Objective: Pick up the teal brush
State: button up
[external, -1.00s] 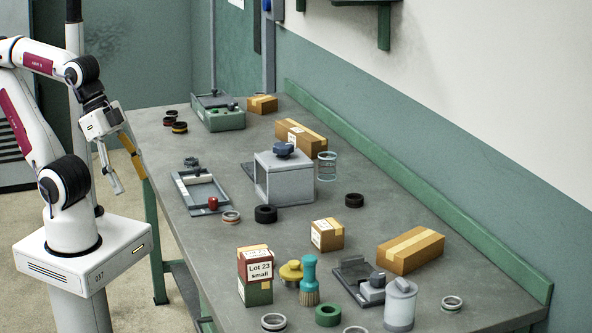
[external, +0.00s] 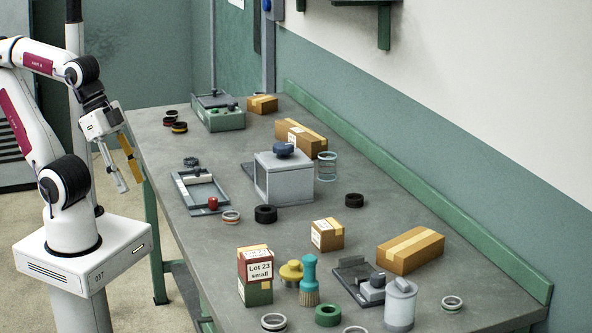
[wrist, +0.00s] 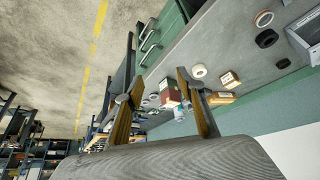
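The teal brush (external: 310,272) stands upright on the table with its tan bristles down, near the front of the external view. It stands beside a yellow-topped object (external: 291,272) and behind a green ring (external: 328,315). My gripper (external: 131,184) is at the left, off the table's left edge and far from the brush. Its fingers are spread and empty. In the wrist view my gripper (wrist: 159,80) also shows open, with the table beyond it; the brush is too small to make out surely there.
A stacked red and green box (external: 255,270) stands left of the brush. A grey clamp device (external: 358,282), a lidded canister (external: 400,305) and a cardboard box (external: 410,250) are to its right. A grey machine (external: 284,180) stands mid-table. Several rings lie about.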

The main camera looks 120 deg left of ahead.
jog(key=shift+w+r, duration=0.1)
jog(key=shift+w, duration=0.05)
jog(key=n+g+y, duration=0.2)
jog(key=n, duration=0.5)
send_over(304, 264)
jog(key=s+d, duration=0.1)
jog(key=s, duration=0.1)
jog(key=shift+w+d+f, duration=0.1)
jog(key=shift+f, duration=1.85)
jog(key=shift+d+f, duration=0.1)
jog(key=shift+f, duration=1.85)
